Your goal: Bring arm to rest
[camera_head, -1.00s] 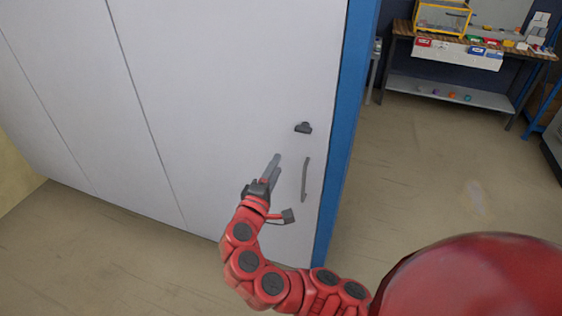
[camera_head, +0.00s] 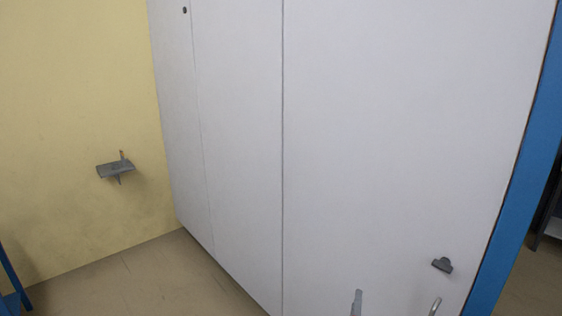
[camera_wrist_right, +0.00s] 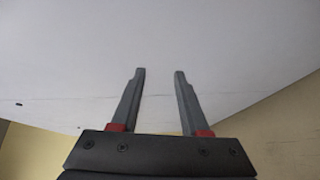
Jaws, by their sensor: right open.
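My right gripper shows at the bottom edge of the head view, where only a grey fingertip (camera_head: 357,302) is visible. In the right wrist view my right gripper (camera_wrist_right: 158,75) has its two grey fingers apart with nothing between them. The white panelled surface (camera_wrist_right: 150,40) fills most of the view beyond the fingers. My left gripper is in neither view.
A tall white panelled door (camera_head: 400,130) with a blue edge (camera_head: 520,180) stands close in front. A dark latch (camera_head: 442,265) and a curved handle (camera_head: 435,307) are low on it. A grey bracket (camera_head: 115,168) sticks out of the yellow wall (camera_head: 70,90). Bare floor (camera_head: 140,280) lies at lower left.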

